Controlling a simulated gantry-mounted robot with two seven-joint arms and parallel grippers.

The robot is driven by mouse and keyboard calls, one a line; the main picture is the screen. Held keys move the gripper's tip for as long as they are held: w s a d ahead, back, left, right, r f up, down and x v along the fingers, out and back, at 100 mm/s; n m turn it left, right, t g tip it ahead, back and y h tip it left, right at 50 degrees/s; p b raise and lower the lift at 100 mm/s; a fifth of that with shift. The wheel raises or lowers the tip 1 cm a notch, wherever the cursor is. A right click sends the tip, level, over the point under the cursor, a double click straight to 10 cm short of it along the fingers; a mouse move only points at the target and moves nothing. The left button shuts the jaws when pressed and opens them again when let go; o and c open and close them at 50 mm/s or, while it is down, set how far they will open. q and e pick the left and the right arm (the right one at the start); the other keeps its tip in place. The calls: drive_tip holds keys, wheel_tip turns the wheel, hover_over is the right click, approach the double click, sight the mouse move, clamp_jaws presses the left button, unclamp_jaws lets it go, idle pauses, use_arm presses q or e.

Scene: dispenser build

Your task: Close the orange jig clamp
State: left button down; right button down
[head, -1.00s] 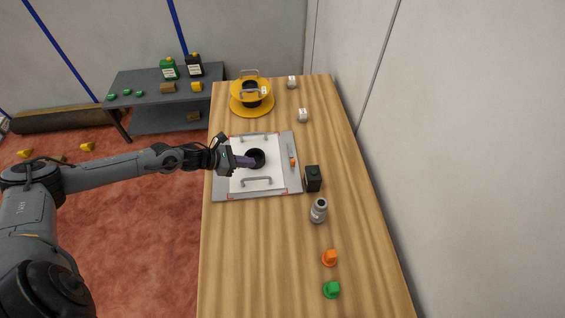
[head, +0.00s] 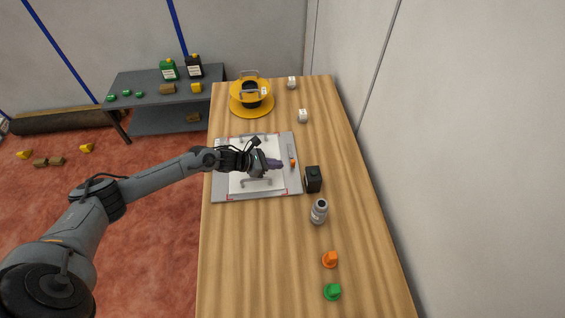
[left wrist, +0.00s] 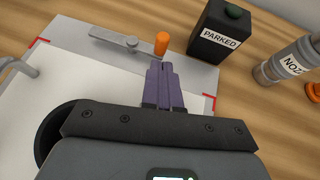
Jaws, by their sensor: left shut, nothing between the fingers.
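The orange jig clamp (head: 293,163) is a small orange knob at the right side of the grey jig plate (head: 225,190). In the left wrist view the orange knob (left wrist: 161,43) stands at the end of a flat grey bar (left wrist: 118,40). My left gripper (head: 280,164) has purple fingers, shut and empty, just left of the knob in the head view. In the left wrist view its fingertips (left wrist: 160,66) point at the knob, with a small gap or light contact; I cannot tell which. My right gripper is not in view.
A yellow flanged part (head: 252,108) stands at the back. The white panel (head: 240,180) carries raised handles.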

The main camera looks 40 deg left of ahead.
use_arm(q)
drive_tip(key=shift+w+d, duration=0.4)
drive_tip(key=shift+w, duration=0.2)
drive_tip(key=shift+w+d, duration=0.35)
drive_tip(key=shift+w, duration=0.2)
